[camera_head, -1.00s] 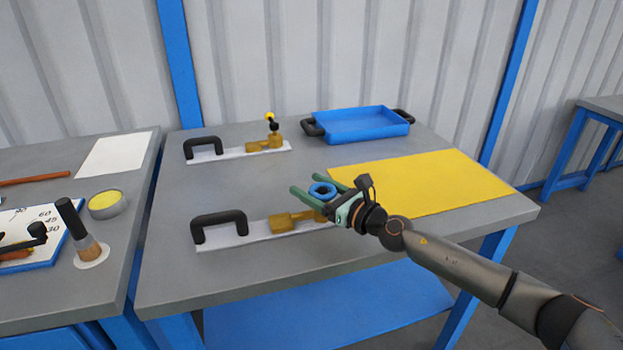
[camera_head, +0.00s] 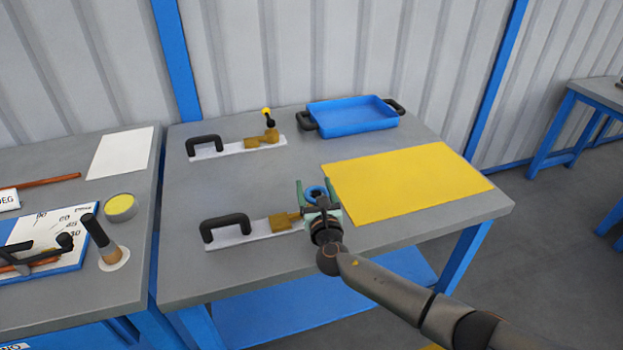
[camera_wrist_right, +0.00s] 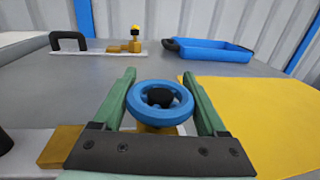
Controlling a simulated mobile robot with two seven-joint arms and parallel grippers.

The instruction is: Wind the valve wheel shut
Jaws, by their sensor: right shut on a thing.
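The blue valve wheel (camera_head: 316,193) sits on a brass valve body (camera_head: 284,220) on a pale base plate with a black handle (camera_head: 226,226), at the front of the table. My right gripper (camera_head: 318,188) is around the wheel, its green fingers on either side. In the right wrist view the wheel (camera_wrist_right: 160,103) with its dark hub lies between the two fingers (camera_wrist_right: 160,95), and the gripper is shut on it. The gripper hides part of the valve body. My left gripper is not in view.
A second valve (camera_head: 262,139) with a yellow-tipped lever stands behind on its own handled plate. A blue tray (camera_head: 352,115) is at the back right. A yellow mat (camera_head: 405,187) lies flat to the right. A side bench (camera_head: 62,185) holds tools and a brush.

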